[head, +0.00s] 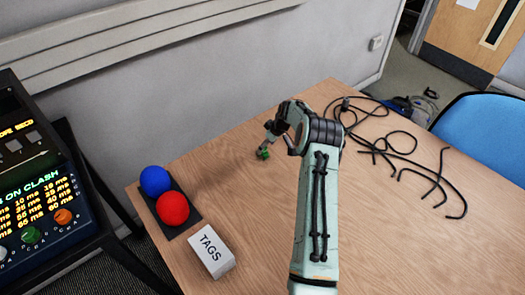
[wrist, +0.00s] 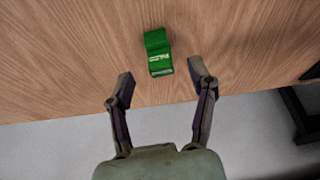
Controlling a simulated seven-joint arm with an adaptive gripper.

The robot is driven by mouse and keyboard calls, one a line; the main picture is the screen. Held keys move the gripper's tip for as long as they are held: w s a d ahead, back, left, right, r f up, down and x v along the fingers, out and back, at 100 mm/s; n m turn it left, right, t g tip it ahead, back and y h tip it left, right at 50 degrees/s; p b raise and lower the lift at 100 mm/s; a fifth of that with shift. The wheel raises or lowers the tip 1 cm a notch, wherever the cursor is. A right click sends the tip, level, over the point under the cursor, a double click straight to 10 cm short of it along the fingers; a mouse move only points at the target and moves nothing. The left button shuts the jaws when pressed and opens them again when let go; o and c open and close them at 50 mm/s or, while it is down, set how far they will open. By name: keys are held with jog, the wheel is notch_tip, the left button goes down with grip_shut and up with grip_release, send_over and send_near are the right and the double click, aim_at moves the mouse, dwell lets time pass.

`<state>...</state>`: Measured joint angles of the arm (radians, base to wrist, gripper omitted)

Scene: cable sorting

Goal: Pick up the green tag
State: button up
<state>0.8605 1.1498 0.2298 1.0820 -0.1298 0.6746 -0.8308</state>
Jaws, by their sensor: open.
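The green tag (wrist: 157,53) lies on the wooden table in the wrist view. It looks like a small curled green strip with pale print on its lower part. In the head view the green tag (head: 264,154) is a small green spot just below my gripper's fingers. My gripper (wrist: 160,84) is open and empty in the wrist view, with a finger to each side of the space below the tag. In the head view my gripper (head: 279,134) is over the far part of the table, close to the tag, and partly hidden by my own wrist.
Blue (head: 155,180) and red (head: 173,208) balls sit on a dark pad (head: 183,224). Black cables (head: 395,150) lie at the right. A wall (head: 210,80) runs behind the table. Bare table surrounds the tag.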

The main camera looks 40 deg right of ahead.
jog(key=shift+x, duration=1.75)
jog(key=c, duration=0.9)
